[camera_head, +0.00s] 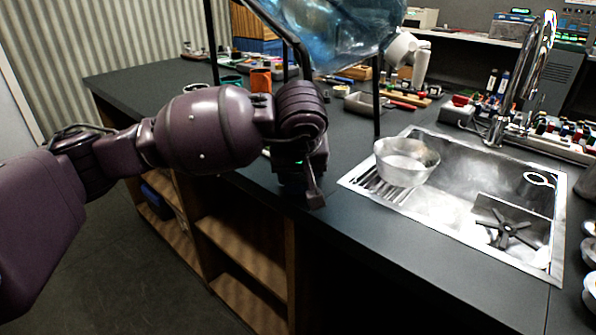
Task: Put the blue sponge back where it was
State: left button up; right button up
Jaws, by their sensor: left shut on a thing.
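My left arm comes in from the left, and its gripper (316,198) points down at the front edge of the dark counter (352,236), left of the sink. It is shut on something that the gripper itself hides. I cannot make out the blue sponge in this view. My right gripper is not in view.
The steel sink (450,212) holds a metal bowl (405,162) over its left side, below a tall faucet (528,75). A large blue water bottle (345,30) hangs in a dark frame above the counter. An orange cup (261,80) stands behind my arm. Wooden shelves (240,250) are below.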

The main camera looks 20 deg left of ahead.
pick_arm(q)
jog(key=shift+f, duration=0.2)
jog(key=o, duration=1.2)
jog(key=shift+r, duration=0.2)
jog(key=shift+r, duration=0.3)
jog(key=p+v, duration=0.3)
jog(key=v, duration=0.8)
jog(key=shift+s+d+r, duration=0.1)
jog(key=shift+s+r, duration=0.05)
jog(key=shift+r, duration=0.05)
